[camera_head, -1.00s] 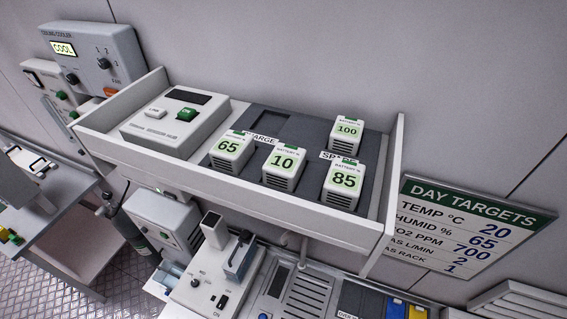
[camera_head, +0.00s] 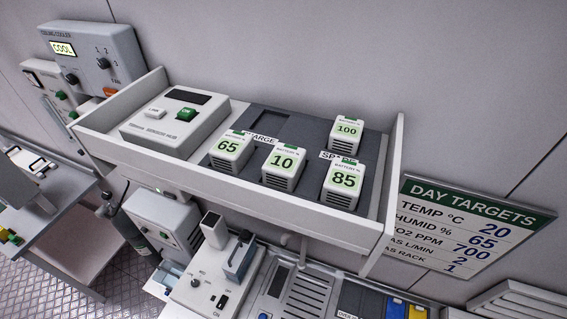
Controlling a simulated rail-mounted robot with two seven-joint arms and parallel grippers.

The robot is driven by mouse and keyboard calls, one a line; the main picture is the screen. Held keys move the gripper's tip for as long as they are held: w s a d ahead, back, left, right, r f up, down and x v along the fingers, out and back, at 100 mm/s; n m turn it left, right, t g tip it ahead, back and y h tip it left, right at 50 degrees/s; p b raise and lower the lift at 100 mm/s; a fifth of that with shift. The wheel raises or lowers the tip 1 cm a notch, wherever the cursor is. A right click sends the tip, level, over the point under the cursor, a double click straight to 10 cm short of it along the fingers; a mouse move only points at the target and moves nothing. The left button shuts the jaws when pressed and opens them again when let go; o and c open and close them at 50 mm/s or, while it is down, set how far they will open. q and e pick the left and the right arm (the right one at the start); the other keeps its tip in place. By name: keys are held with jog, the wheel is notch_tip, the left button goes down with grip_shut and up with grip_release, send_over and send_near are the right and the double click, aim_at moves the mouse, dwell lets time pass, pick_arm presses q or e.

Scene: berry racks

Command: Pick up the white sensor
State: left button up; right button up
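Several white boxes with green number labels and small battery text sit upright in a grey tray (camera_head: 318,133) on the wall shelf. They read 65 (camera_head: 231,148), 10 (camera_head: 284,167), 85 (camera_head: 343,182) and 100 (camera_head: 346,134). The 65 and 10 boxes are by a label ending in "ARGE"; the 85 and 100 boxes are by a partly covered label. I cannot tell from the view which of them, if any, is the white sensor. Neither of my grippers shows in the head view.
A white hub box (camera_head: 176,120) with a green button stands at the shelf's left end. The shelf's raised front lip (camera_head: 230,191) runs below the boxes. A bench with a white device (camera_head: 208,284) is underneath. A day targets board (camera_head: 470,225) hangs at the right.

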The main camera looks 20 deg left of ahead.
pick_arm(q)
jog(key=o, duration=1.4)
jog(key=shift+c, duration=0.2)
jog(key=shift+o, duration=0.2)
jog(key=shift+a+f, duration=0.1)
